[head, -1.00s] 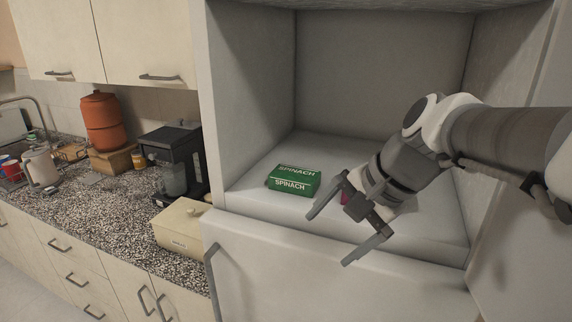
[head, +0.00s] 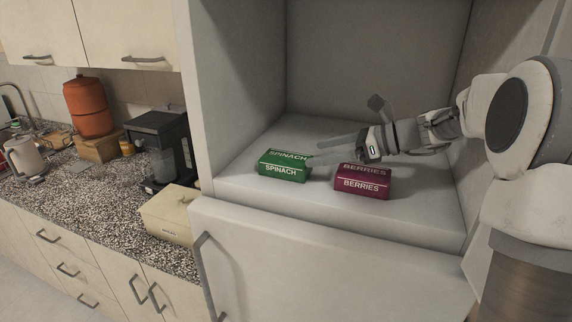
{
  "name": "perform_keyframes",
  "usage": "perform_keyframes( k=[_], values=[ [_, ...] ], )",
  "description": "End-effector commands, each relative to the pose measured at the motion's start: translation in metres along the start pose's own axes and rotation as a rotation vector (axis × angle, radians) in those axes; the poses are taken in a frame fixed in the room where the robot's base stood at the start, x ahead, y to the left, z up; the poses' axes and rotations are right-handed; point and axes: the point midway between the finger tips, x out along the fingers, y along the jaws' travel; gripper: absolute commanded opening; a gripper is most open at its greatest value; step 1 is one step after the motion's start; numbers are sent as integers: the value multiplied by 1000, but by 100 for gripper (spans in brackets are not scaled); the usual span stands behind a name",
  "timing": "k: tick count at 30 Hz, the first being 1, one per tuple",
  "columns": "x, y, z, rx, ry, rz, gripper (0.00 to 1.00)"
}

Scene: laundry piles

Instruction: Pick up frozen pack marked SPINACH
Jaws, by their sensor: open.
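The green pack marked SPINACH (head: 282,168) lies flat on the left part of the white compartment floor, near its front. My gripper (head: 335,150) reaches in from the right, just right of the pack. Its fingers are open and point left, one close to the pack's right end. Whether that finger touches the pack I cannot tell. Nothing shows between the fingers.
A dark red pack marked BERRIES (head: 362,182) lies right of the spinach, just below my gripper. The compartment's left wall (head: 235,90) stands close to the spinach. A coffee maker (head: 160,145) and a cream box (head: 172,213) stand on the counter outside.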

Motion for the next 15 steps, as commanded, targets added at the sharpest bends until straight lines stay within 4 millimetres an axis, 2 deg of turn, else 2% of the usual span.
perform_keyframes(
  k=[3,11,15],
  values=[
    [21,1,0,-2,2,4,100],
    [43,1,0,-3,2,2,100],
    [66,2,0,-2,3,5,100]
  ],
)
